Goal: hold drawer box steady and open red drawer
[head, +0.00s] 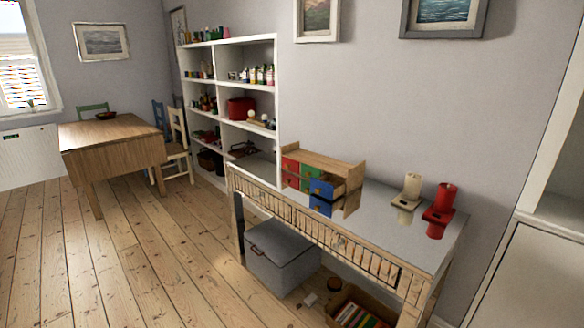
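A small wooden drawer box (338,167) stands on the shiny top of the long side table (380,218) against the wall. Its red drawer (290,166) is at the left end of the front and looks shut. A green drawer (312,173) sits beside it and also looks shut. The blue drawer (322,188) at the right end is pulled out towards the front. The colours below the box look like reflections in the table top. Neither of my grippers shows in the head view.
A grey lidded box (283,258) and a crate (355,312) sit beneath the table. White shelves (278,110) rise behind its left end. Open floorboards (150,255) lie to the left.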

